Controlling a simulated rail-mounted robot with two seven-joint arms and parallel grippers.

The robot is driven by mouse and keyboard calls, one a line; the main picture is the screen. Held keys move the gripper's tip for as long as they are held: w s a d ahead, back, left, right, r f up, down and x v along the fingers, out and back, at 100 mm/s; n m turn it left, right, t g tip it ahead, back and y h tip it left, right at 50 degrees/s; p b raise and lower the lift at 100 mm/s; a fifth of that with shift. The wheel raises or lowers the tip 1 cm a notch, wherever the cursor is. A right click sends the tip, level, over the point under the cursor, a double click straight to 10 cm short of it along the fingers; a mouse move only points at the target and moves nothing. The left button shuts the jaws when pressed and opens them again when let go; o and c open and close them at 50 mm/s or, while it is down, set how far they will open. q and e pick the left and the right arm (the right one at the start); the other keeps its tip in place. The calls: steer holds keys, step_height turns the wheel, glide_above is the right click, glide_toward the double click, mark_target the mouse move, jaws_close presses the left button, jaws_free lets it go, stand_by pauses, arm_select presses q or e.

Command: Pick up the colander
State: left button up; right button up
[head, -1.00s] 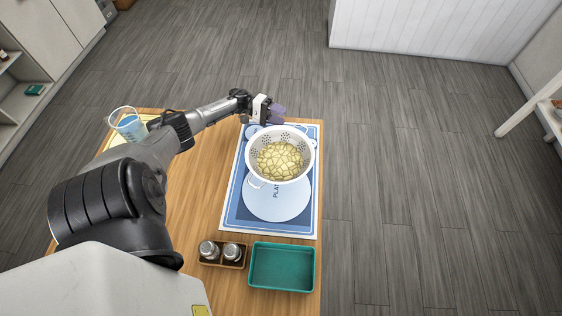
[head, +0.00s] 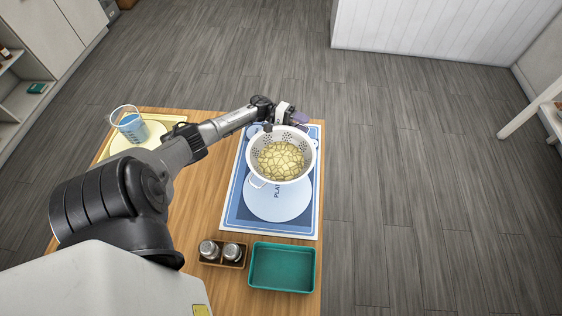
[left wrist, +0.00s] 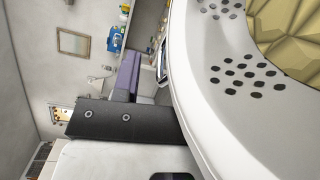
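The white colander (head: 252,168) sits on a blue and white mat (head: 232,212), holding pale yellow chunks (head: 281,161). One handle shows at its lower left, another at its upper right. My left gripper (head: 299,120), with purple fingertips, is at the colander's far side, close to the rim. In the left wrist view one purple finger (left wrist: 125,76) shows beside the colander's perforated wall (left wrist: 205,110); the other finger is hidden, so I cannot tell its opening or whether it touches. My right gripper is not in view.
A round white plate marking (head: 280,203) lies below the colander. A teal tray (head: 283,268) and a wooden caddy with two shakers (head: 222,252) stand at the front. A clear pitcher with blue contents (head: 130,125) stands at the back left. The table's right edge is close.

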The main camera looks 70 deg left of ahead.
arm_select(q)
steer(key=shift+c, duration=0.5)
jaws_close()
